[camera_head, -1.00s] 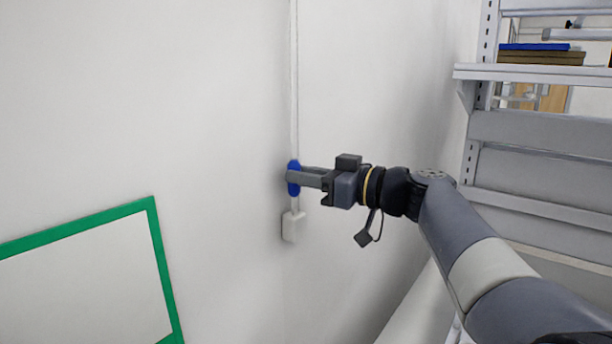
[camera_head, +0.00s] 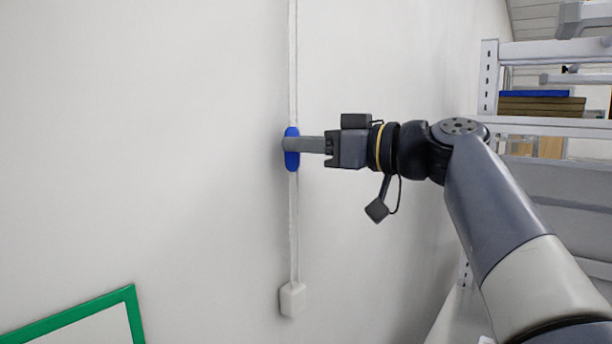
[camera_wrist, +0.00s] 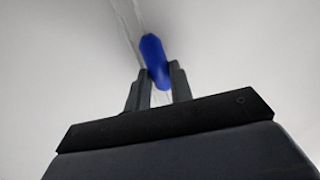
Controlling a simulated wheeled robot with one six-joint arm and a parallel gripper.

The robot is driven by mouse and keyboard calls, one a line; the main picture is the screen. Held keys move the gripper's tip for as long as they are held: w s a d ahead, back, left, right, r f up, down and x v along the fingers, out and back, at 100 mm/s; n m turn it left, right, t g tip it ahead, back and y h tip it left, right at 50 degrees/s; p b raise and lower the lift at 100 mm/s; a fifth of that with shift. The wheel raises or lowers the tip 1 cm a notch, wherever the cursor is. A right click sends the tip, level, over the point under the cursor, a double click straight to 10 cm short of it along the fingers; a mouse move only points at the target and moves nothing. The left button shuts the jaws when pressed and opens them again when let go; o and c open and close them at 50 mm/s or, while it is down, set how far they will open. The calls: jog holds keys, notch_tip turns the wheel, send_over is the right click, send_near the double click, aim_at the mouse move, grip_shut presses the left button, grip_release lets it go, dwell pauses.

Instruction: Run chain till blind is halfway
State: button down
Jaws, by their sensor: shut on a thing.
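The white chain (camera_head: 293,225) hangs straight down the white wall in the head view. A blue oval grip piece (camera_head: 291,161) sits on the chain. My gripper (camera_head: 290,146) comes from the right and is shut on the blue piece, well above the white box at the chain's lower end. In the wrist view the blue piece (camera_wrist: 154,60) stands between my two fingers (camera_wrist: 158,78), with the chain running up beyond it. The part of the blue piece behind the fingers is hidden. The blind is not in view.
The white box (camera_head: 292,299) is fixed to the wall at the chain's foot. A green-edged board (camera_head: 85,310) is at the lower left. A grey shelf rack (camera_head: 560,125) with stacked flat items (camera_head: 540,104) stands at the right.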

jog(key=shift+r+p, duration=0.6)
jog(key=shift+r, duration=1.25)
jog(key=c, duration=1.2)
grip_release()
jog(key=shift+f, duration=0.1)
jog(key=shift+c, duration=0.2)
jog(key=shift+d, duration=0.1)
jog(key=b+v, duration=0.3)
jog(key=v, duration=0.7)
jog(key=shift+s+d, duration=0.2)
jog(key=shift+d, duration=0.1)
